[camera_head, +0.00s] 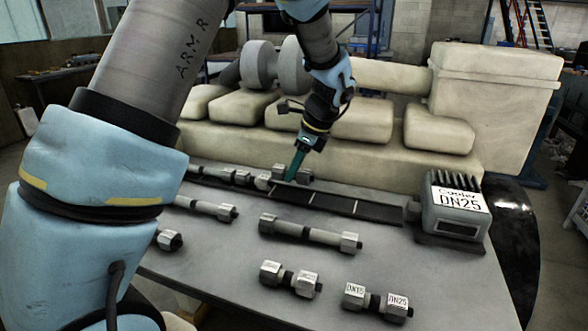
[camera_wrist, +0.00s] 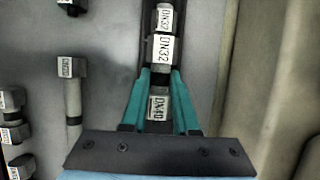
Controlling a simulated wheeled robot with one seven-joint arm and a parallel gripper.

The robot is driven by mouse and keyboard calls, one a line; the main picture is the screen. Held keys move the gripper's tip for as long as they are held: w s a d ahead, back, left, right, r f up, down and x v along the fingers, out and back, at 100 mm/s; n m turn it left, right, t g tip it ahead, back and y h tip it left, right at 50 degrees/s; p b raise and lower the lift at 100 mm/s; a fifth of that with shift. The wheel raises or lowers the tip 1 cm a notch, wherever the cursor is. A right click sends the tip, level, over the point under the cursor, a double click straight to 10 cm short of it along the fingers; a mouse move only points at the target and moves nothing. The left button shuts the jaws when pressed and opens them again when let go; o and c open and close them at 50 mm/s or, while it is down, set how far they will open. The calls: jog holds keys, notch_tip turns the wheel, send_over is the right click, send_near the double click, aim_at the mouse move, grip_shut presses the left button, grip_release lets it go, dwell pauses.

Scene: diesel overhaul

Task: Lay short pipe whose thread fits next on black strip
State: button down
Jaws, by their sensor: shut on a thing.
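My gripper (camera_head: 292,172) is shut on a short pipe with hex ends, over the black strip (camera_head: 331,202). In the wrist view the green fingertips (camera_wrist: 160,78) hold its dark middle. The held pipe's far end (camera_wrist: 160,48) reads DN32 and its near end (camera_wrist: 158,107) reads DN40. It lines up with the strip, and its DN32 end is close to a neighbouring end (camera_wrist: 165,18) also marked DN32. I cannot tell whether they touch or whether the held pipe rests on the strip. A row of pipes (camera_head: 240,178) lies on the strip to the left.
A cooler block (camera_head: 456,207) marked DN25 stands at the strip's right end. Empty strip lies between it and my gripper. A long pipe (camera_head: 310,233) and short pipes (camera_head: 290,278) (camera_head: 375,301) lie on the grey table in front. A beige engine (camera_head: 330,140) stands behind.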

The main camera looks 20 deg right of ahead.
aim_at(296, 179)
jog(key=shift+f+b, duration=0.45)
jog(key=shift+f, duration=1.35)
jog(key=shift+f, duration=0.15)
jog(key=c, duration=0.6)
grip_release()
jog(key=b+v, duration=0.1)
jog(key=v, duration=0.9)
jog(key=shift+s+d+r, duration=0.15)
jog(key=shift+r, duration=0.2)
